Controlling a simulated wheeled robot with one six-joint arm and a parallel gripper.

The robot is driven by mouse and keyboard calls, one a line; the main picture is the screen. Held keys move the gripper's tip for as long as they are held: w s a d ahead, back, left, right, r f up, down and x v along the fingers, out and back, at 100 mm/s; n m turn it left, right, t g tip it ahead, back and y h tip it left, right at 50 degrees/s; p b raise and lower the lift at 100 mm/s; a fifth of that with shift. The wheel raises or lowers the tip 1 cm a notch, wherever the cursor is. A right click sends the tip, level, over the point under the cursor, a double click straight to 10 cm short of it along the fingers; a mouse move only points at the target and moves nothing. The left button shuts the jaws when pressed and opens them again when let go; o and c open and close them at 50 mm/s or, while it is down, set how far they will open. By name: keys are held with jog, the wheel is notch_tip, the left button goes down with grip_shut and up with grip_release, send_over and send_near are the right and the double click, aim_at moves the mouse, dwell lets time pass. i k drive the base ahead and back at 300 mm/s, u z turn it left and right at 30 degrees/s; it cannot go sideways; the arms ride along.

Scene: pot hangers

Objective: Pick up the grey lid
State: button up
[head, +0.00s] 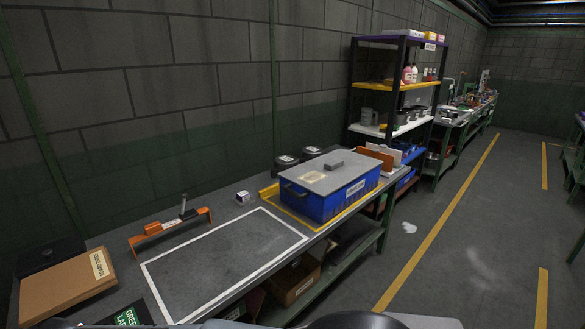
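The grey lid (345,169) is a flat rectangular cover lying on top of a blue box (325,203). A small dark grey block (334,165) shows on top of the lid near its middle, and a pale label (313,177) lies near its left corner. The box has a white label on its front side and stands inside a yellow outline on the workbench. My gripper is not visible; only parts of my own body show at the bottom edge.
The grey workbench (226,240) runs along the wall, with a white-outlined empty area left of the box. An orange rack (170,228) and a cardboard box (66,284) stand further left. Dark round containers (287,164) stand behind the box, shelves (396,88) beyond.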

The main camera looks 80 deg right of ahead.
aim_at(323, 176)
jog(key=u, duration=1)
jog(key=i, duration=0.65)
jog(key=z, duration=4.35)
jog(key=i, duration=0.5)
jog(key=z, duration=1)
jog(key=i, duration=2.55)
jog(key=u, duration=1.05)
